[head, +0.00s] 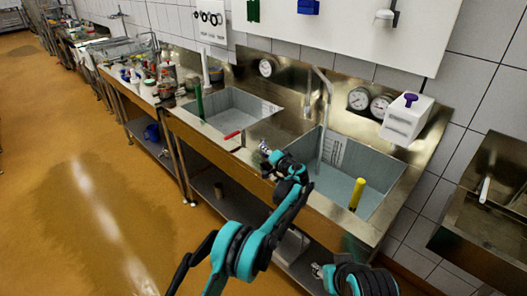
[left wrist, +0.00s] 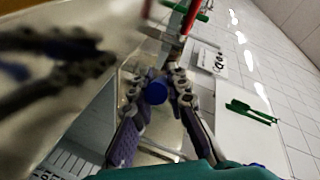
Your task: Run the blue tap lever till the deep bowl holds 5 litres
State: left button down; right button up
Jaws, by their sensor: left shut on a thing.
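The blue tap lever (left wrist: 156,91) shows its round blue end between the fingers of my left gripper (left wrist: 150,105) in the left wrist view. In the head view my left gripper (head: 265,149) is at the front rim between the two sink bowls, shut on the lever and hiding it. The right sink bowl (head: 338,184), which looks the deeper one, has a yellow standpipe (head: 357,194) in it. Its water level cannot be read. The tall tap spout (head: 324,115) hangs over this bowl. My right arm shows at the bottom; its gripper is not clearly seen.
A red lever (head: 232,135) is on the front rim to the left. The left bowl (head: 235,105) has a green standpipe (head: 199,101). Round gauges (head: 359,99) and a white box with a purple knob (head: 404,118) are on the back panel. Floor is free at left.

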dwell(0.3)
pick_arm(q)
jog(key=c, duration=1.5)
grip_release()
jog(key=v, duration=1.2)
